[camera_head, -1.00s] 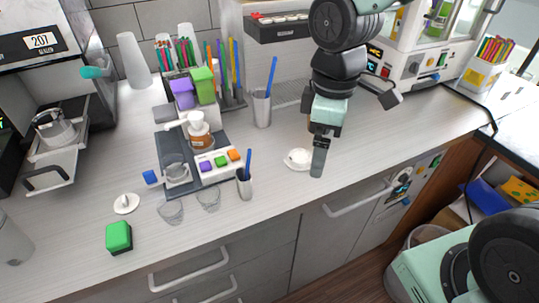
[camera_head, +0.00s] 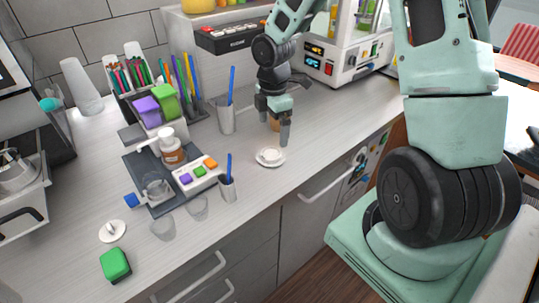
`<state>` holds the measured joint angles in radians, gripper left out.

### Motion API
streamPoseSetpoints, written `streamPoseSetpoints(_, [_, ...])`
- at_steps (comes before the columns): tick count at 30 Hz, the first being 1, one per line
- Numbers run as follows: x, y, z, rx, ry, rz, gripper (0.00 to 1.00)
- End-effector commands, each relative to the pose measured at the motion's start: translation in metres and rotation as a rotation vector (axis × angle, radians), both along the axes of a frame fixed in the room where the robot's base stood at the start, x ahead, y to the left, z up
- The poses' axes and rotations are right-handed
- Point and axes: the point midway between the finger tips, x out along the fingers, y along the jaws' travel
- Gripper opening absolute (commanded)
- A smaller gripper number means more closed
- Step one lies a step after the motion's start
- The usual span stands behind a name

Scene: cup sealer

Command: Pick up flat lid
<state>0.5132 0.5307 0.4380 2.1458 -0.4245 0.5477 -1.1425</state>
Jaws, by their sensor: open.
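A round white lid (camera_head: 270,157) lies on the counter near its front edge, just below my gripper. It looks low, with a raised middle. My gripper (camera_head: 274,126) points down, open, its fingertips a little behind and above this lid; I see no contact. A second round white piece (camera_head: 112,231) lies flat at the left with a small knob or tip on top. I cannot tell for certain which of the two is the flat lid.
A brown object (camera_head: 275,124) shows behind or between my fingers. A metal cup with a blue straw (camera_head: 227,118) stands left of my gripper. Counter right of the lid is clear.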

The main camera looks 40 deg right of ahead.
Motion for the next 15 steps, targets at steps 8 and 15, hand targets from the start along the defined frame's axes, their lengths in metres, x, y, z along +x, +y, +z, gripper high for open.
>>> streamPoseSetpoints(8, [0.0, 0.0, -0.04, 0.001, 0.003, 0.001, 1.0])
streamPoseSetpoints(15, [0.002, 0.001, -0.056, 0.001, 0.003, 0.001, 1.0])
